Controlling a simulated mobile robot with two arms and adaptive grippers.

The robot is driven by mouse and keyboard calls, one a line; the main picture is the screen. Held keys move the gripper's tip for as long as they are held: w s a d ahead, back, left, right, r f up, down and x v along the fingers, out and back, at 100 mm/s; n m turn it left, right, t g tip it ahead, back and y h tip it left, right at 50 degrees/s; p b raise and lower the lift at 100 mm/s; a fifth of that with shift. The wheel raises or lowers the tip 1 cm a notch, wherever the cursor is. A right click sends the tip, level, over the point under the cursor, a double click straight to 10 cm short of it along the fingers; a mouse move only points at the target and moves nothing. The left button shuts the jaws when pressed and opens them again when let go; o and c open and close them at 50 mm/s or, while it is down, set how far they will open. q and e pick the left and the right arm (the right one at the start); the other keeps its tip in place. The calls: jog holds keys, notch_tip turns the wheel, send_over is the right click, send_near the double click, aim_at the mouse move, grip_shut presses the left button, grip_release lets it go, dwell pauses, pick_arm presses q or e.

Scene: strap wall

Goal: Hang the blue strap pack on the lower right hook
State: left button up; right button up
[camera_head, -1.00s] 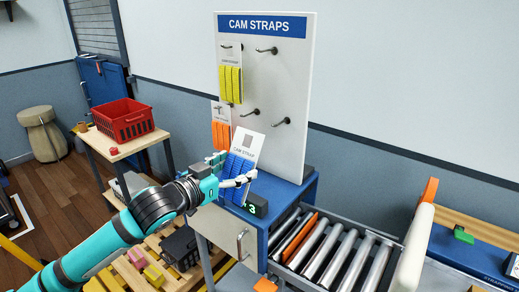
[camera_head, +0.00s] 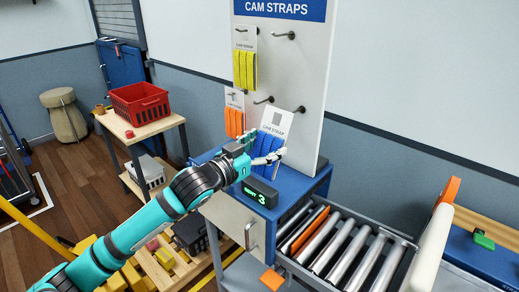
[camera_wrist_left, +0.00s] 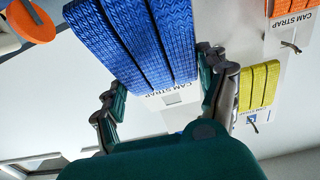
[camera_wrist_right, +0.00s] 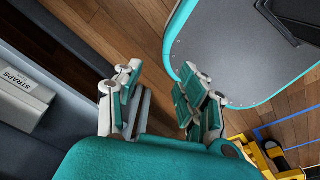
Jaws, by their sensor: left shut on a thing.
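The blue strap pack (camera_head: 265,143) has blue webbing below a white card (camera_head: 278,122). My left gripper (camera_head: 264,155) is shut on it, in front of the lower part of the display board. In the left wrist view the blue webbing (camera_wrist_left: 130,40) sits between the fingers (camera_wrist_left: 165,90). The lower right hook (camera_head: 300,109) shows just beside the card's top edge; whether they touch I cannot tell. My right gripper (camera_wrist_right: 163,100) is open and empty, away from the board.
A yellow pack (camera_head: 244,70) hangs on the upper left hook; the upper right hook (camera_head: 286,35) is bare. An orange pack (camera_head: 234,122) hangs lower left. A green-lit counter (camera_head: 260,193) stands on the blue cabinet top below the gripper. Rollers (camera_head: 330,245) lie to the right.

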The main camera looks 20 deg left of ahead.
pick_arm(q)
jog(key=shift+w+d, duration=0.1)
jog(key=shift+w, duration=0.15)
jog(key=shift+w+d, duration=0.1)
jog(key=shift+w, duration=0.15)
jog(key=shift+b+x, duration=0.4)
jog(key=shift+x, duration=0.9)
jog(key=shift+w+d+f, duration=0.15)
jog(key=shift+w, duration=0.35)
jog(key=shift+w+d+f, duration=0.25)
jog(key=shift+w+f, duration=0.2)
jog(key=shift+w, duration=0.1)
pick_arm(e)
jog(key=shift+s+f, duration=0.35)
jog(key=shift+s, duration=0.1)
